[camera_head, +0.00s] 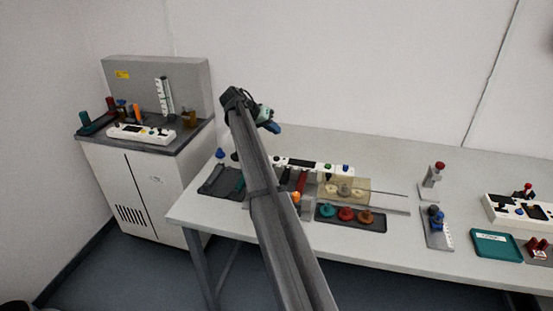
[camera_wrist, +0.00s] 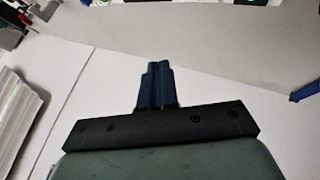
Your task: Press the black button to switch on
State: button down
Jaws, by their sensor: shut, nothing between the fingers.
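My gripper (camera_head: 270,127) is in the air above the back left part of the long table, against the wall. Its blue fingers (camera_wrist: 155,72) are together and empty in the wrist view. I cannot single out the black button. White panels with small dark and coloured parts stand on the left cabinet (camera_head: 140,133), at the middle of the table (camera_head: 312,164) and at the right (camera_head: 518,210). My arm hides part of the table's left side. The fingers touch nothing that I can see.
On the long table (camera_head: 400,240), a dark tray with coloured round pieces (camera_head: 345,214) lies near the front. A red-topped post (camera_head: 433,175) and a teal tray (camera_head: 496,244) stand further right. A grey cabinet (camera_head: 140,185) stands apart at the left. The table's back strip is mostly clear.

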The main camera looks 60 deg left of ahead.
aim_at(274, 158)
jog(key=shift+f, duration=0.15)
jog(key=shift+f, duration=4.25)
jog(key=shift+f, duration=0.1)
jog(key=shift+f, duration=0.35)
jog(key=shift+f, duration=0.45)
jog(key=shift+r, duration=0.9)
jog(key=shift+r, duration=2.5)
